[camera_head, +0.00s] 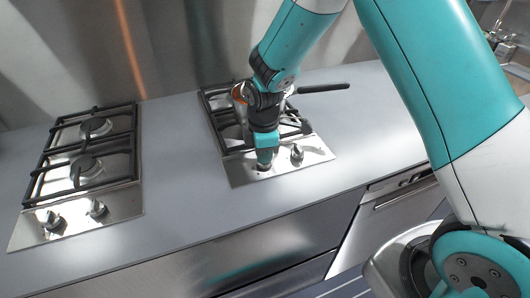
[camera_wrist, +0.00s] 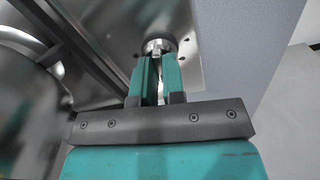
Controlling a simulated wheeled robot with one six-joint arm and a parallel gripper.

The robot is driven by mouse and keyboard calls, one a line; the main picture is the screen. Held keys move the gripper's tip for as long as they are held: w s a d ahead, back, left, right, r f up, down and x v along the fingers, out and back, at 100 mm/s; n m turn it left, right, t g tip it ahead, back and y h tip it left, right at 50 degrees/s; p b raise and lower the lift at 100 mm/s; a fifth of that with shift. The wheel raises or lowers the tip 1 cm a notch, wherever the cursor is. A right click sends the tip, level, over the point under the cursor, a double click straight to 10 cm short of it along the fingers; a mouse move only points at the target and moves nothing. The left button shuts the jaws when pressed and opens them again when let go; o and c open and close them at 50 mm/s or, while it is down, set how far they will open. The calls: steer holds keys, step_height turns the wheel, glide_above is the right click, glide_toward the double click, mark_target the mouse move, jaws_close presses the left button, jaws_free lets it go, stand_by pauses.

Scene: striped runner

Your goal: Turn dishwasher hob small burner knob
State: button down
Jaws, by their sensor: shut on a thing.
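The right-hand steel hob (camera_head: 315,157) is set in the grey counter, above and left of the dishwasher front (camera_head: 400,192). Two knobs sit at its front. My gripper (camera_head: 264,165) points down over the left one and mostly hides it in the head view. In the wrist view, my gripper's two teal fingers (camera_wrist: 157,72) are shut on this round silver knob (camera_wrist: 158,46), close to the hob's surface. The other knob (camera_head: 296,153) stands free just to the right. I cannot tell from the markings which burner the held knob serves.
A second hob (camera_head: 75,215) with two knobs lies to the left. Dark grates (camera_head: 225,128) rise behind my gripper, and a dark pan handle (camera_head: 322,88) sticks out to the right. The counter between the hobs (camera_head: 175,160) is clear.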

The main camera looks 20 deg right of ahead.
steer(key=c, duration=1.2)
jaws_free()
step_height(320, 180, up, 17)
steer(key=b, duration=0.1)
steer(key=shift+r+b, duration=0.2)
steer(key=shift+b, duration=0.2)
steer(key=s+a+r+m+y, duration=0.1)
steer(key=s+m, duration=0.3)
steer(key=s, duration=0.8)
steer(key=s+a+r+m+y, duration=0.1)
steer(key=s+a+m+y, duration=0.2)
steer(key=s, duration=1)
steer(key=shift+a+r+m, duration=0.2)
steer(key=shift+r+m, duration=0.05)
steer(key=shift+m, duration=0.75)
